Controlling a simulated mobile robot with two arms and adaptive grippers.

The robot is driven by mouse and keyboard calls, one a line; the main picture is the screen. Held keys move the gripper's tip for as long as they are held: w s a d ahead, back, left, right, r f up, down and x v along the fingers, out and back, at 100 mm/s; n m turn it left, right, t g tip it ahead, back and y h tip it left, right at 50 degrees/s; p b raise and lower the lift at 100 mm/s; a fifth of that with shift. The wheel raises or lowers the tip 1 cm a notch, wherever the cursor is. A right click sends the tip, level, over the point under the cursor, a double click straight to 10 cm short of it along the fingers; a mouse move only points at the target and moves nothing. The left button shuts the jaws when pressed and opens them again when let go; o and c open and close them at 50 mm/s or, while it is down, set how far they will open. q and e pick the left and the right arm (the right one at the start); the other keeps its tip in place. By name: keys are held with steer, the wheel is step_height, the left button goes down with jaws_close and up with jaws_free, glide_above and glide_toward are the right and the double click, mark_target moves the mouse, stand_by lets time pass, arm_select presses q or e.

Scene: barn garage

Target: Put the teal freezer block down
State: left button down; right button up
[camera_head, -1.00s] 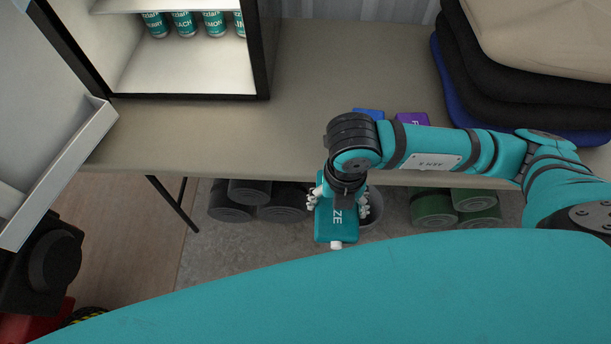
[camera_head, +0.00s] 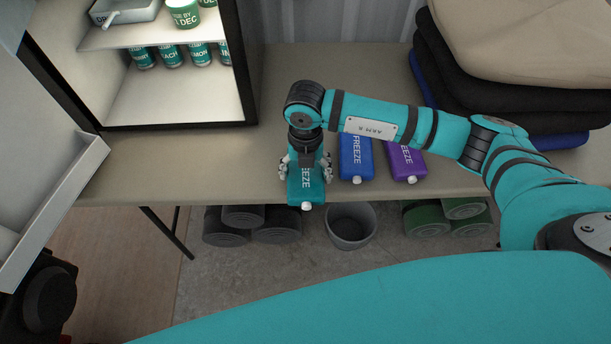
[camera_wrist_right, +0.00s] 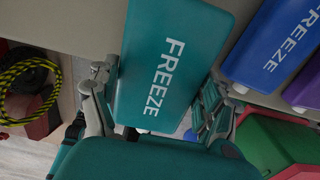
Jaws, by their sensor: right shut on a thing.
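The teal freezer block (camera_head: 306,190) has a white cap and white "FREEZE" lettering. My right gripper (camera_head: 306,172) is shut on its sides, with a finger on each side. In the head view the block is at the table's (camera_head: 245,180) front edge, left of a blue block; I cannot tell whether it touches the tabletop. The block (camera_wrist_right: 170,65) fills the middle of the right wrist view between the fingers. My left gripper is not in view.
A blue freezer block (camera_head: 356,160) and a purple one (camera_head: 406,163) lie just to the right. An open fridge (camera_head: 180,95) with cans stands at left, and folded cloths (camera_head: 520,85) at back right. A grey bucket (camera_head: 351,228) and rolled mats are below.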

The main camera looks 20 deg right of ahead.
mark_target(306, 180)
steer(key=shift+f, duration=1.8)
steer(key=o, duration=1.5)
steer(key=shift+s, duration=0.1)
steer(key=shift+c, duration=0.2)
step_height(306, 180, up, 12)
steer(key=shift+r+b, duration=0.2)
steer(key=shift+b, duration=0.15)
